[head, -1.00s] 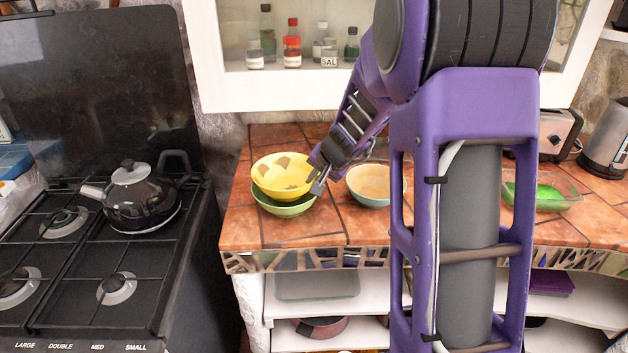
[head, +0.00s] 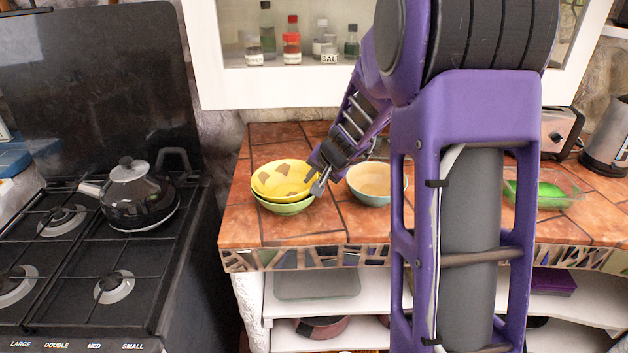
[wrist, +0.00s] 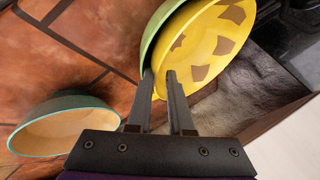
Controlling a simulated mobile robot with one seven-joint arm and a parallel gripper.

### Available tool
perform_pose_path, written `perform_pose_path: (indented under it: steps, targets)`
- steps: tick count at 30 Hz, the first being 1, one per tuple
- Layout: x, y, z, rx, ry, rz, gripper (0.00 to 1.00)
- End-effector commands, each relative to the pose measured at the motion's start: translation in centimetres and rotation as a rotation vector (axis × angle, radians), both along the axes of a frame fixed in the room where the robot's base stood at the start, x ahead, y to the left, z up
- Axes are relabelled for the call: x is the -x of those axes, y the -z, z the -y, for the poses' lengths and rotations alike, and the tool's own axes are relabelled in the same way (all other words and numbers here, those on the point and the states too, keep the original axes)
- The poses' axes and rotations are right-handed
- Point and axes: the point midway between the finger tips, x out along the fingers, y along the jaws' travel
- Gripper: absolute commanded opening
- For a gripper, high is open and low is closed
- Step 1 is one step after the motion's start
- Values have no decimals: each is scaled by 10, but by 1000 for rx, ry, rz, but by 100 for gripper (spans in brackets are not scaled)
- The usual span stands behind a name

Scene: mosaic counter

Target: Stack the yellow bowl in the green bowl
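The yellow bowl (head: 283,179), patterned with brown patches, sits nested inside the green bowl (head: 287,209) on the tiled counter. Only the outer side of the green bowl shows below it. My gripper (head: 314,184) is at the right edge of the two bowls. In the wrist view my gripper (wrist: 159,73) has its fingers apart, with the rim of the yellow bowl (wrist: 205,48) near and between them. The green bowl (wrist: 152,30) shows as a band along the yellow one. The exact contact between fingers and rims is hard to tell.
A pale blue bowl with a tan inside (head: 374,184) stands just right of the gripper. A green-filled glass dish (head: 540,191), toaster (head: 558,133) and kettle (head: 607,138) are further right. A stove with a teapot (head: 138,195) is left. Front-left counter is clear.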

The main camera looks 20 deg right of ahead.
Motion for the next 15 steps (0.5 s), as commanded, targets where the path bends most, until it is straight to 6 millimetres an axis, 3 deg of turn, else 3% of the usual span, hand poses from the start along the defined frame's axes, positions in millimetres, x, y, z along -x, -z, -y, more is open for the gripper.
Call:
perform_pose_path:
  steps: [6,15]
  targets:
    - [2,-22,1,0,1,4,17]
    - [45,-78,12,1,0,5,17]
